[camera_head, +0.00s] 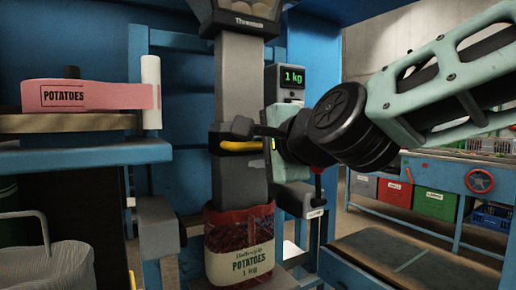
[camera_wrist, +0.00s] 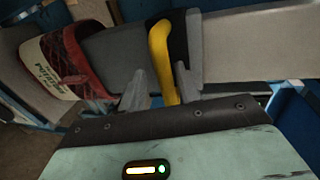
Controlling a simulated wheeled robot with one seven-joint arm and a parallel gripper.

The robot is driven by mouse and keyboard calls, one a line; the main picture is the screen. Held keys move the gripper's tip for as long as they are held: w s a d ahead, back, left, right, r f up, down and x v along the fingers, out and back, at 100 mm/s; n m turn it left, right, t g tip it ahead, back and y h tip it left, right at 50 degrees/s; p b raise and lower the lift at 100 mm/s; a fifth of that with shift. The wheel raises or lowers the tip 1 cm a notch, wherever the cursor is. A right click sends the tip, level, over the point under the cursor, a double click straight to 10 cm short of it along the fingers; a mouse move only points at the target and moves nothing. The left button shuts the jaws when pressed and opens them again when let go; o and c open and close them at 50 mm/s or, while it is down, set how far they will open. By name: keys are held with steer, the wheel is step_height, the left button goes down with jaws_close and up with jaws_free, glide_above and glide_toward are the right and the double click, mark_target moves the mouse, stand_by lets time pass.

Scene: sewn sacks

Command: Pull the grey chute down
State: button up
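The grey chute (camera_head: 241,85) hangs upright below a hopper in the head view and lies sideways across the wrist view (camera_wrist: 240,45). A yellow handle (camera_head: 239,146) is on a dark band around the chute; it also shows in the wrist view (camera_wrist: 160,50). My gripper (camera_head: 246,137) is at the handle. In the wrist view my gripper (camera_wrist: 160,92) has its fingers apart on either side of the handle, with a gap on the left. A red potato sack (camera_head: 238,246) is around the chute's lower end; it also shows in the wrist view (camera_wrist: 62,68).
A scale display (camera_head: 292,77) reads 1 kg right of the chute. A stack of pink potato sacks (camera_head: 90,94) lies on a blue-framed shelf at left. Coloured bins (camera_head: 395,192) are far right.

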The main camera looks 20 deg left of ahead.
steer(key=shift+r, duration=0.1)
steer(key=b+v, duration=0.6)
steer(key=v, duration=1.1)
steer(key=shift+s, duration=0.2)
steer(key=s+d+f+n+g+h, duration=0.1)
steer(key=d+f+n+g+h, duration=0.2)
steer(key=f, duration=0.8)
steer(key=s+d+f+n+g+h, duration=0.15)
steer(key=f+n, duration=0.25)
steer(key=f, duration=0.8)
steer(key=s+d+f+n+g+h, duration=0.3)
steer(key=s+d+f+n+h, duration=0.15)
steer(key=d+f, duration=0.3)
steer(key=s+d+f+n+g+h, duration=0.3)
steer(key=s+d+f+n, duration=0.15)
steer(key=d+f, duration=0.3)
step_height(320, 180, up, 18)
steer(key=p, duration=1.8)
steer(key=shift+s+a+f+y, duration=0.2)
steer(key=shift+a+y, duration=0.1)
steer(key=shift+a, duration=0.2)
